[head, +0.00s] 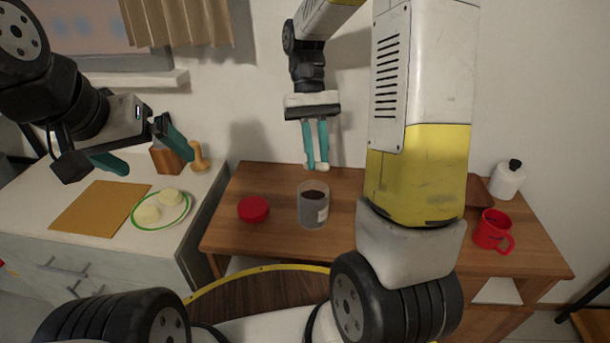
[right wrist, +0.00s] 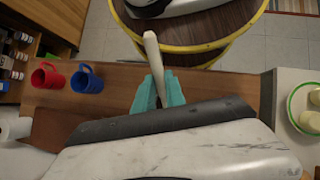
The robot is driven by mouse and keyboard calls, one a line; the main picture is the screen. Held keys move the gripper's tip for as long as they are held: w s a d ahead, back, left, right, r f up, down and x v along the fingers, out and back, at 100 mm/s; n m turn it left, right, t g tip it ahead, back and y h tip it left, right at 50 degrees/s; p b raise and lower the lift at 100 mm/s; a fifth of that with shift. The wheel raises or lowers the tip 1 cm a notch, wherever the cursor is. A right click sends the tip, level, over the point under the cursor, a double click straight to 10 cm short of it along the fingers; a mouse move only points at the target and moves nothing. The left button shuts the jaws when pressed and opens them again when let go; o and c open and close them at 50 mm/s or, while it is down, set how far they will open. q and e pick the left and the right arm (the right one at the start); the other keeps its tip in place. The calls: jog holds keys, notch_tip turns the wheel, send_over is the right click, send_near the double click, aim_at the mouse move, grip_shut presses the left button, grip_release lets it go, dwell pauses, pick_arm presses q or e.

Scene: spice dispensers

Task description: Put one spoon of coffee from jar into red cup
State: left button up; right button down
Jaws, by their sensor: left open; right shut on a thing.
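My right gripper (head: 316,158) is shut on a pale spoon (head: 322,167), above the jar in the head view. The spoon also shows between the teal fingers in the right wrist view (right wrist: 150,48); whether it holds coffee cannot be told. The clear jar (head: 313,211) stands open on the wooden table with dark coffee inside. The red cup (head: 492,231) stands upright at the table's right, and also shows in the right wrist view (right wrist: 48,76). My left gripper (head: 143,150) is open and empty over the white counter, away from the jar.
A red lid (head: 253,209) lies left of the jar. A blue cup (right wrist: 87,79) stands beside the red cup; my arm hides it in the head view. A white container (head: 508,180) stands behind the red cup. A plate (head: 137,222) and cutting board (head: 95,212) occupy the left counter.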

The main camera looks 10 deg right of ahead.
jog(key=shift+r+t, duration=0.2)
jog(key=shift+t, duration=1.2)
jog(key=shift+r+t, duration=0.25)
jog(key=shift+t, duration=0.45)
jog(key=shift+r+t, duration=0.25)
jog(key=shift+t, duration=0.45)
